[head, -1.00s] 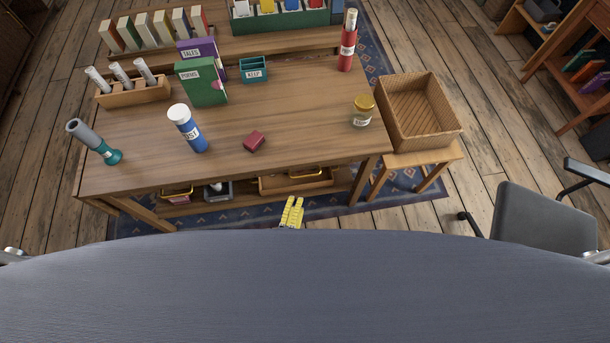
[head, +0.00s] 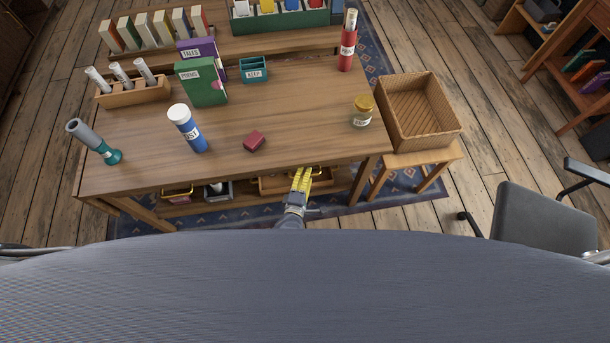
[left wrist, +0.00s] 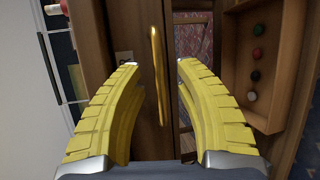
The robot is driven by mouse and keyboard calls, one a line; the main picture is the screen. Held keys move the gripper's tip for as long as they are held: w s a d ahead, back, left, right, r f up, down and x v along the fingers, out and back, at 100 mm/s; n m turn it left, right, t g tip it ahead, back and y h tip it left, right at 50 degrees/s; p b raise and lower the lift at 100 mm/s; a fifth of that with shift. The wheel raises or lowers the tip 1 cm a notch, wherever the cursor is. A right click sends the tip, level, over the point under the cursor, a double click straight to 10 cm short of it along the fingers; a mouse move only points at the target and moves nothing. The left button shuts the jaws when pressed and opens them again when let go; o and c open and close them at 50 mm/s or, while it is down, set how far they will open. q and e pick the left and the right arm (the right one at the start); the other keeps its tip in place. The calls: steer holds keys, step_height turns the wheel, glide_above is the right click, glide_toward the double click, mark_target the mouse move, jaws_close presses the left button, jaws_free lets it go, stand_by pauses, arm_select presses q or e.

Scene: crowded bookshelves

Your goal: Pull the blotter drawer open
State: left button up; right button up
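A wooden drawer (head: 272,187) sits under the front edge of the table (head: 318,133), with gold bar handles showing there in the head view. My left gripper (head: 303,174) reaches in from the near side to the drawer front. In the left wrist view, my left gripper (left wrist: 159,63) is open, with its two yellow fingers apart on either side of a gold bar handle (left wrist: 156,75). The handle is on a brown wooden front (left wrist: 147,115). I cannot tell that either finger touches it. A small pale label (left wrist: 124,57) is partly hidden by a finger. My right gripper is not in view.
A wicker basket (head: 418,112) is on a stool at right. In the wrist view, a wooden tray (left wrist: 278,62) holds several coloured balls.

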arm_select(q)
steer(key=shift+o, duration=0.5)
jaws_close()
